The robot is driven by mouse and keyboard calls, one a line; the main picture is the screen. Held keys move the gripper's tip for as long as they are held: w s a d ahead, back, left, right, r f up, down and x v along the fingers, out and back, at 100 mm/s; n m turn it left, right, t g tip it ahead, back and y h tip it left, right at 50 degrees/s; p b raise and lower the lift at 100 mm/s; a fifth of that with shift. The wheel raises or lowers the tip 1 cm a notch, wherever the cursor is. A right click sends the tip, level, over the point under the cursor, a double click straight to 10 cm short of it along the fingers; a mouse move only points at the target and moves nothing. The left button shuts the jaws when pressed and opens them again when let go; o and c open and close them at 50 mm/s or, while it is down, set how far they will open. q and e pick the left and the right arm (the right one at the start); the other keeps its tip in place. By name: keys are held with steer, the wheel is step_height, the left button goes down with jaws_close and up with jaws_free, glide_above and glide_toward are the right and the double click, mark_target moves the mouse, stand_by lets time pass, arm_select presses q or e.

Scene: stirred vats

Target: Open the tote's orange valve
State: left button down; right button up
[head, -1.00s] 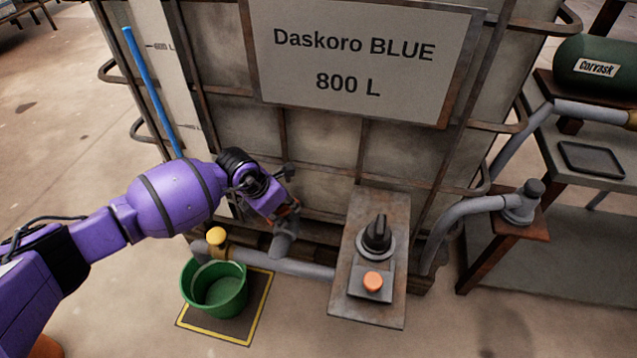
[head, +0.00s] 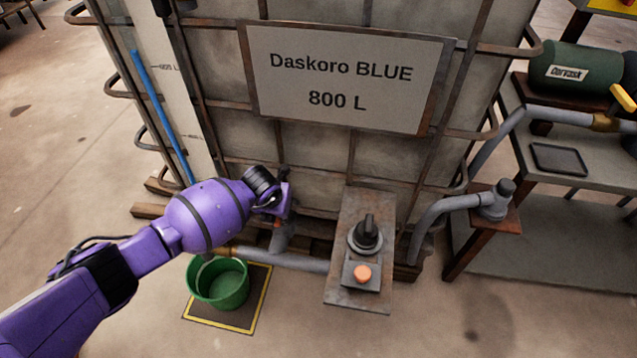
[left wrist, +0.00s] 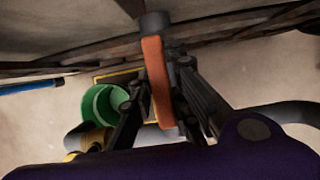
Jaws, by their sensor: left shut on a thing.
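The tote's orange valve handle (left wrist: 157,82) is a long flat lever, seen in the left wrist view running down from a grey pipe stub (left wrist: 152,22). My left gripper (left wrist: 163,85) has its dark fingers on either side of the handle and is shut on it. In the head view my left gripper (head: 281,205) is at the lower front of the tote (head: 310,150), just above its outlet pipe (head: 285,238). There the gripper hides most of the handle. My right gripper is not in view.
A green bucket (head: 218,284) stands on a yellow-edged mat (head: 258,300) below my left arm. Right of the outlet is a rusty panel (head: 345,298) with a black knob (head: 367,233) and orange button (head: 362,273). A bench (head: 590,165) with a green pump (head: 575,68) stands right.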

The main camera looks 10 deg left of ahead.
arm_select(q)
steer(key=shift+s+f, duration=0.1)
steer(key=shift+f, duration=0.05)
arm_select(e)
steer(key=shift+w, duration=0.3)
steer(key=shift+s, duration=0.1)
arm_select(q)
steer(key=c, duration=1.9)
jaws_free()
steer(key=shift+o, duration=1.2)
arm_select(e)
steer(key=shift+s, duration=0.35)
arm_select(q)
steer(key=shift+r, duration=0.5)
steer(key=v, duration=1.1)
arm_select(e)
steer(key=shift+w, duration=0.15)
